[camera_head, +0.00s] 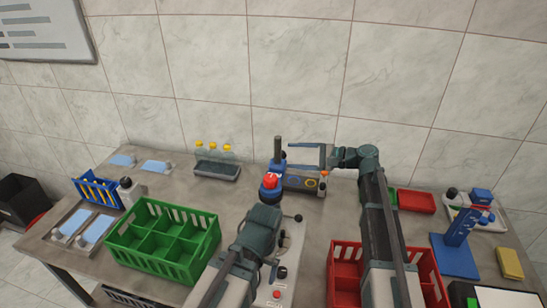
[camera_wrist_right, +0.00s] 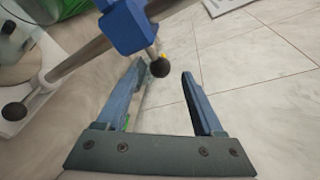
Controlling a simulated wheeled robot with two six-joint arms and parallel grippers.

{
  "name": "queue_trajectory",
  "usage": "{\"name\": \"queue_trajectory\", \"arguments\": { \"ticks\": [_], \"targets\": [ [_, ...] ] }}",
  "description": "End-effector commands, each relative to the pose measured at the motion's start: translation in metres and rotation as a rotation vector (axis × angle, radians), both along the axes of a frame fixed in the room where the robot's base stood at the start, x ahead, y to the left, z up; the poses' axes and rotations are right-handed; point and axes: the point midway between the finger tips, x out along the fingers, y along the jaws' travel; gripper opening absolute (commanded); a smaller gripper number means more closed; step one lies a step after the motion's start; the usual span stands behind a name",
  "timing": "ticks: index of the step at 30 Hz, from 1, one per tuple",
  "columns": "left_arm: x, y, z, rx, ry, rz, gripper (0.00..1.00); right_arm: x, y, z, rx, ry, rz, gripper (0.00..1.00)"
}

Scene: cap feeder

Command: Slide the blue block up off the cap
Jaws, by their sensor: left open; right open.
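The blue block (camera_head: 279,160) sits on an upright grey post (camera_head: 278,145) at the back middle of the table. In the right wrist view the blue block (camera_wrist_right: 122,25) is on the grey post (camera_wrist_right: 80,60), with a short rod ending in a black ball (camera_wrist_right: 160,67). My right gripper (camera_head: 292,156) is open and empty, its fingers pointing left towards the block. In the right wrist view the black ball shows between and beyond its fingertips (camera_wrist_right: 164,72). A red rounded piece (camera_head: 270,182) is below the block. My left gripper (camera_head: 267,197) is close in front of it; its fingers are hard to make out. The cap cannot be clearly told.
A green crate (camera_head: 150,262) stands left of my left arm, and a red crate (camera_head: 345,250) lies by my right arm. A holder with yellow-topped bottles (camera_head: 216,172) is at the back. A blue stand (camera_head: 455,260) is at the right. A panel with a yellow ring is beside the post.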

Motion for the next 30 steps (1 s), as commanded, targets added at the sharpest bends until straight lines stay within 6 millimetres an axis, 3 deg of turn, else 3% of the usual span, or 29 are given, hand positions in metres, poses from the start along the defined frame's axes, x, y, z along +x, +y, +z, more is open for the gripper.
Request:
{"name": "queue_trajectory", "arguments": {
  "ticks": [6,12,26,27,30],
  "targets": [
    [0.000,0.000,-0.011,0.000,0.000,0.000,0.90,0.014,0.040,-0.011,0.000,-0.001,0.002,0.69],
    [0.000,0.000,-0.016,0.000,0.000,0.000,0.90,0.022,0.064,-0.016,0.001,0.000,0.001,0.69],
    [0.000,0.000,-0.017,0.000,0.000,0.000,0.90,0.025,0.074,-0.017,-0.001,0.000,-0.001,0.69],
    [0.000,0.000,-0.017,0.000,0.000,0.000,0.90,0.025,0.074,-0.017,-0.001,0.000,-0.001,0.67],
    [0.000,0.000,-0.017,0.000,0.000,0.000,0.90,0.025,0.074,-0.017,0.000,0.000,0.000,0.49]
  ]
}}
